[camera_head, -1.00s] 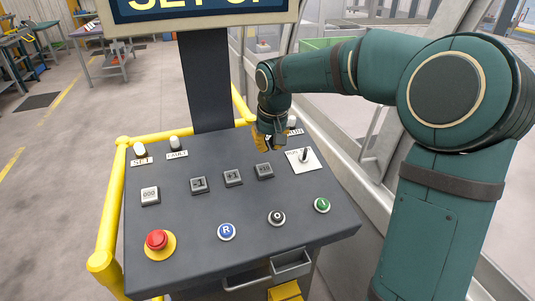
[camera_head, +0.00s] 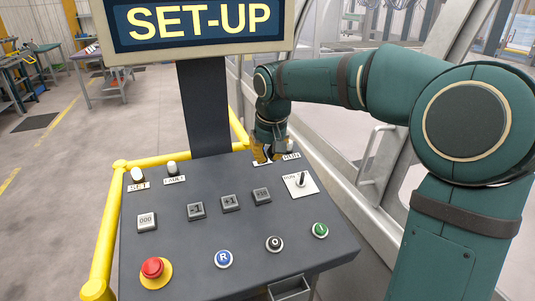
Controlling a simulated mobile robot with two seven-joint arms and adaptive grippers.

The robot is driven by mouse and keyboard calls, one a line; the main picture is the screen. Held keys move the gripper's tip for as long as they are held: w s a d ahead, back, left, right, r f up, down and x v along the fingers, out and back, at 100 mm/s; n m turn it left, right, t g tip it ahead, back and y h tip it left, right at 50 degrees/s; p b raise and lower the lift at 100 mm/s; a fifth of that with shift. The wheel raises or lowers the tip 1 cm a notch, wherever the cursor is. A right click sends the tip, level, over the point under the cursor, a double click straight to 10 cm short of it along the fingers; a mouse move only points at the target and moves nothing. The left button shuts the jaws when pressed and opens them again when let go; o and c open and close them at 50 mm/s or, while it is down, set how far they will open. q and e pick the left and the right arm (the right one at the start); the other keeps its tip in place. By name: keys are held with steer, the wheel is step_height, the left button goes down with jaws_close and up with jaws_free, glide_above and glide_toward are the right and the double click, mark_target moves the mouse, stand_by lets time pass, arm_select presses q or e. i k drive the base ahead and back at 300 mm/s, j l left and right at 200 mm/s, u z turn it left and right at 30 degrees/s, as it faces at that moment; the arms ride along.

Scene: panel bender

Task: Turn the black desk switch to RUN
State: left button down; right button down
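The black desk switch (camera_head: 300,180) is a small lever on a white plate (camera_head: 309,188) at the right of the grey desk. "RUN" seems to be printed at the plate's left; the lever stands near the plate's middle, and its exact setting is too small to tell. My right gripper (camera_head: 264,158) hangs over the desk's back edge, up and left of the switch and apart from it. Its fingers are small and partly hidden by the wrist, so its opening cannot be made out. The sign (camera_head: 200,22) reads "SET-UP". My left gripper is out of view.
The desk (camera_head: 170,235) bears a red mushroom button (camera_head: 152,268), a blue R button (camera_head: 223,259), a black button (camera_head: 274,243), a green button (camera_head: 320,230) and several grey keys. Lamps line its back edge. A yellow rail (camera_head: 105,240) runs at left; a machine frame stands at right.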

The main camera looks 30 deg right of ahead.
mark_target(300, 182)
steer(key=k, duration=1)
